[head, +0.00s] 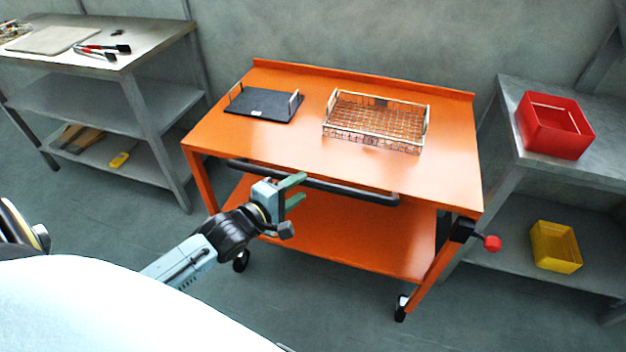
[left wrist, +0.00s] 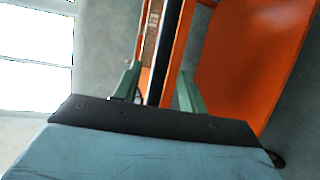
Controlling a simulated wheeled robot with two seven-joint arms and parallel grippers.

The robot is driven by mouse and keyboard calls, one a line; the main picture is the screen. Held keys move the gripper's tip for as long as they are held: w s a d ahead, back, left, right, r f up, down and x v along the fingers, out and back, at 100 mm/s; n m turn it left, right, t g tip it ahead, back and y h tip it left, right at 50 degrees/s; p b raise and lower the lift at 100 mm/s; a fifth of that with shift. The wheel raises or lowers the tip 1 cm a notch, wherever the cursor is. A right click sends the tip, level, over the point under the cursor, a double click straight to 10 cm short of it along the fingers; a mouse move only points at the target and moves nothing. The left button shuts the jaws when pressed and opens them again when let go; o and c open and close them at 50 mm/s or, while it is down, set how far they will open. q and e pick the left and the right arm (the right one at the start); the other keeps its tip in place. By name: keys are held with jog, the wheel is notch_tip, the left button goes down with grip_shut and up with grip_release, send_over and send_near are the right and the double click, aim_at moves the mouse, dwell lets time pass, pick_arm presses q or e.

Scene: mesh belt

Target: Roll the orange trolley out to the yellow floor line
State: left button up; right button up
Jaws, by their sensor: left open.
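The orange trolley (head: 440,165) stands between two grey benches, with a lower shelf and black wheels. A black handle bar (head: 350,190) runs along its near side. My left gripper (head: 299,189) is open at the handle, left of its middle. In the left wrist view the dark bar (left wrist: 164,60) shows between the two green fingers (left wrist: 160,88), which are apart. I cannot tell whether they touch it. A red knob (head: 492,243) on a black bracket sits at the trolley's near right leg. The yellow floor line and my right gripper are not in view.
On the trolley top are a black tray (head: 262,104) and a wire basket (head: 375,122). A bench with tongs (head: 98,52) stands at left. The right bench (head: 500,110) holds a red bin (head: 553,126) and a yellow bin (head: 556,247). Floor before the trolley looks clear.

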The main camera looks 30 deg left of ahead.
aim_at(304, 185)
pick_arm(q)
jog(key=x, duration=0.4)
jog(key=shift+w+b, duration=0.2)
jog(key=shift+b, duration=0.15)
jog(key=shift+x, duration=0.8)
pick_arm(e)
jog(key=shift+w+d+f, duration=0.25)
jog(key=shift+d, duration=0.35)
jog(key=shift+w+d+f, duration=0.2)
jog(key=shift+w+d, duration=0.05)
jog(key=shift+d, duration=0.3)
pick_arm(q)
grip_shut()
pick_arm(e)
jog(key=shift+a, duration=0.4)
